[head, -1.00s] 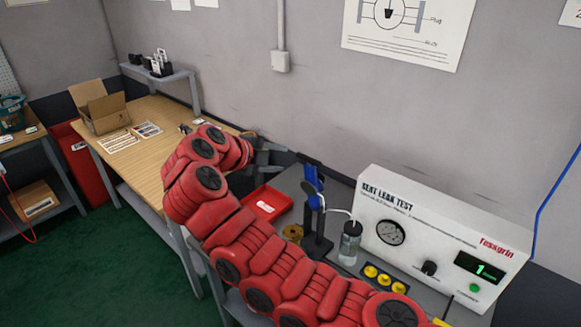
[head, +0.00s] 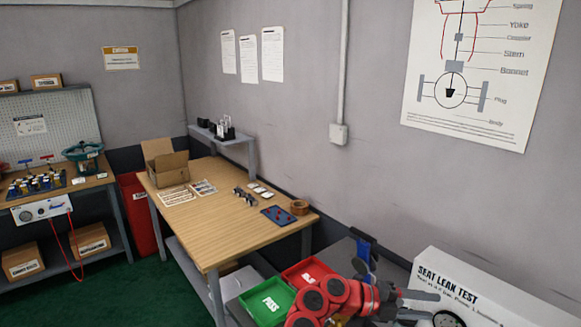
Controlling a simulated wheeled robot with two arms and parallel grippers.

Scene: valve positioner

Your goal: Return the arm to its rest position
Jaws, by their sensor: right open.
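My right arm (head: 325,296), red with dark joint caps, comes in low at the bottom of the head view. Its grey gripper (head: 428,305) points to the right, with its two fingers apart and nothing seen between them. The gripper shows in front of the white seat leak test box (head: 450,277); I cannot tell how far apart they are. The rest of the arm is cut off by the bottom edge. My left gripper is not in view.
A green PASS tray (head: 262,302) and a red tray (head: 300,274) lie left of the arm. A blue-topped stand (head: 364,247) rises behind it. A wooden table (head: 225,222) holds a cardboard box (head: 165,166), a blue mat (head: 281,215) and a tape roll (head: 299,207).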

